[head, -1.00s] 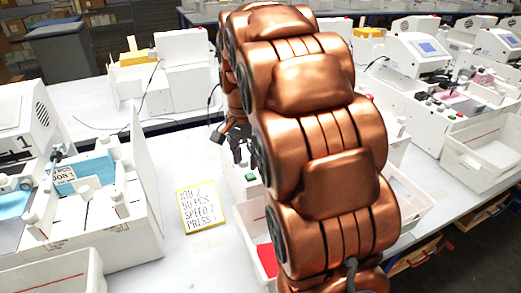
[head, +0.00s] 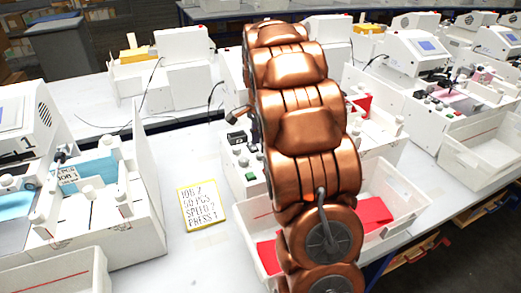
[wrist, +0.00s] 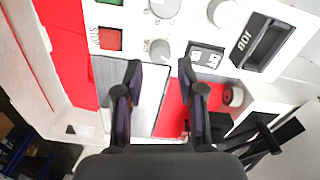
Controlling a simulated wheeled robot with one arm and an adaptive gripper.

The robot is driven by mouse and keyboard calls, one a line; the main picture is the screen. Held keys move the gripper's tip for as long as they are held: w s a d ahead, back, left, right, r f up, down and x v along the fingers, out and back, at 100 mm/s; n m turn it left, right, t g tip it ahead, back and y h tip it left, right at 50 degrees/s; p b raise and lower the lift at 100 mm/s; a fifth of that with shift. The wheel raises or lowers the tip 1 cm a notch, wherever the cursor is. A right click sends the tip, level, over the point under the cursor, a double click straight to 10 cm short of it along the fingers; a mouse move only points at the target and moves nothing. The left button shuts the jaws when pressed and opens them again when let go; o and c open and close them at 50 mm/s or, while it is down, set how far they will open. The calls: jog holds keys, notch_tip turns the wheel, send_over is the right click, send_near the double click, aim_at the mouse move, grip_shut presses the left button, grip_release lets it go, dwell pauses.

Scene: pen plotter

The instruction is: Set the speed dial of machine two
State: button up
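Machine two's white control panel shows in the wrist view with three pale round dials: one at the top (wrist: 165,6), one at the upper right (wrist: 222,11) and a smaller one lower down (wrist: 160,50). I cannot read which is the speed dial. My gripper (wrist: 160,70) is open and empty, its fingertips apart on either side of the lower dial, in the picture just below it. I cannot tell whether they touch the panel. In the head view the panel (head: 241,160) shows partly left of my copper arm, which hides most of the machine and the gripper.
A red STOP button (wrist: 110,40) and a green button (wrist: 110,3) lie left of the dials. A small display (wrist: 206,55) and a black JOB slot (wrist: 265,42) are at right. A yellow-edged job card (head: 203,205) and a white tray (head: 408,195) with red sheets stand near.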

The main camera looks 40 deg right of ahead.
aim_at(260, 154)
jog(key=shift+f+p, duration=0.55)
jog(key=shift+f, duration=1.55)
grip_shut()
